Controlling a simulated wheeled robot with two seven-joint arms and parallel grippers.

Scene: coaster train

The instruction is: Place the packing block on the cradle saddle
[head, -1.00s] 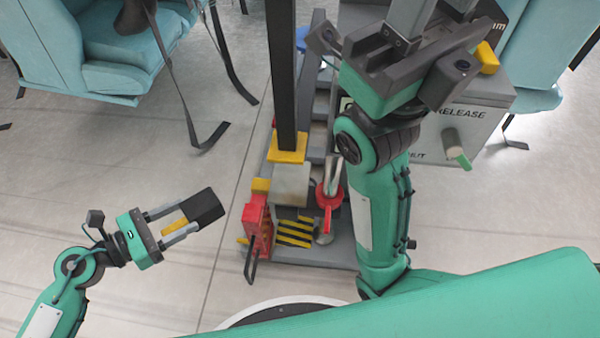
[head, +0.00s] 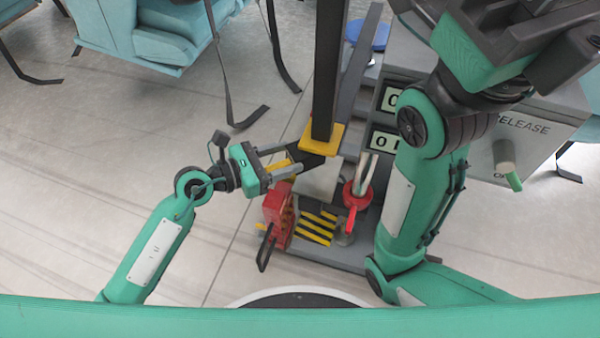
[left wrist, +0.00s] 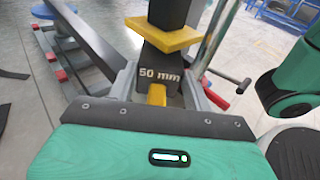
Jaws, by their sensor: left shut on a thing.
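The packing block (head: 311,161) is dark and is held in my left gripper (head: 291,160). In the left wrist view the block (left wrist: 160,66) reads "50 mm", and a yellow strip shows between the fingers (left wrist: 157,88). The block overlaps the lower edge of a yellow foot on a dark post. A pale grey block-like top (head: 322,182), apparently the cradle saddle, lies just below it in the picture, partly covered. I cannot tell whether they touch. My right gripper (head: 510,35) is cut off at the top right, its fingertips out of view.
The dark post (head: 330,70) with its yellow foot (head: 323,138) stands close to the held block. A red part (head: 278,205) and a red-handled lever (head: 357,193) flank a yellow-black striped plate (head: 316,227). A grey RELEASE box (head: 535,135) stands right. Open floor lies left.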

